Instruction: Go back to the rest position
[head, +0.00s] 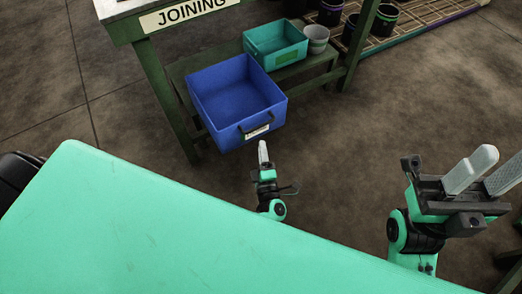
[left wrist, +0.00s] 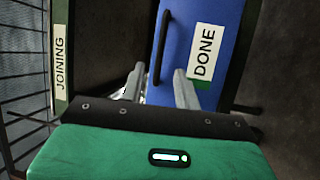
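My left gripper (head: 262,146) is in front of a blue bin (head: 235,95), seen edge-on in the head view. That view also shows the blue bin (left wrist: 220,18) beyond the fingers, with a dark handle and a DONE label. I cannot tell the exact gap between fingertips and bin. My right gripper (head: 503,159) is at the right edge of the head view. Its light fingers are spread and empty.
The blue bin and a teal bin (head: 275,43) stand on a low green bench (head: 305,78), with a grey cup (head: 316,38) beside them. A table with a JOINING sign (head: 185,12) is behind. Dark buckets (head: 387,19) stand at upper right. The floor between my grippers is clear.

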